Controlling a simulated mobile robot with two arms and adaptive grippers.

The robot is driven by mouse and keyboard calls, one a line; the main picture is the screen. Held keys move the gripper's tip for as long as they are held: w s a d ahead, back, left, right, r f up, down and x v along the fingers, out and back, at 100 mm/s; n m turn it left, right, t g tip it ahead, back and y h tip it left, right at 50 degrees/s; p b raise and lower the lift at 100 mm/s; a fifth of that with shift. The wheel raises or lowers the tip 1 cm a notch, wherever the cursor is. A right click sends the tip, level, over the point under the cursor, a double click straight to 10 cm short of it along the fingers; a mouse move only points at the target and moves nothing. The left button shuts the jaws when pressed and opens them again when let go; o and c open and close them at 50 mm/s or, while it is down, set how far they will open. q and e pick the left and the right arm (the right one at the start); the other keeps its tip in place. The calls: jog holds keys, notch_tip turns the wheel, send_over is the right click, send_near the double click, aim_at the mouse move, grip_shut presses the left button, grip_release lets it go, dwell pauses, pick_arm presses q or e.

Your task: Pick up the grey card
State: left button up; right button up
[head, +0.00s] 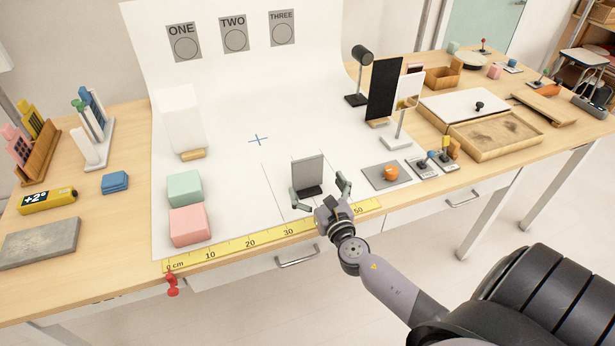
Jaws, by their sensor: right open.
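The grey card (308,171) stands upright in a small black base on the white sheet, near the front of the table. My right gripper (322,193) is open. Its two fingers are on either side of the card's lower part and base as seen from the head, with the hand on the near side. I cannot tell whether a finger touches the card. My left gripper is not in view.
A yellow ruler (230,243) runs along the front edge. Green (185,189) and pink (189,226) blocks stand left. A grey plate with an orange ball (390,173) and small joystick-like items (423,167) lie right. The white sheet (235,175) between is mostly clear.

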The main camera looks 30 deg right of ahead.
aim_at(308, 172)
jog(key=x, duration=0.6)
jog(key=shift+w+d+f, duration=0.15)
jog(key=shift+w+f, duration=0.05)
jog(key=shift+f, duration=0.2)
jog(key=shift+s, duration=0.1)
jog(key=c, duration=1.2)
jog(key=shift+c, duration=0.4)
jog(key=shift+r, duration=0.15)
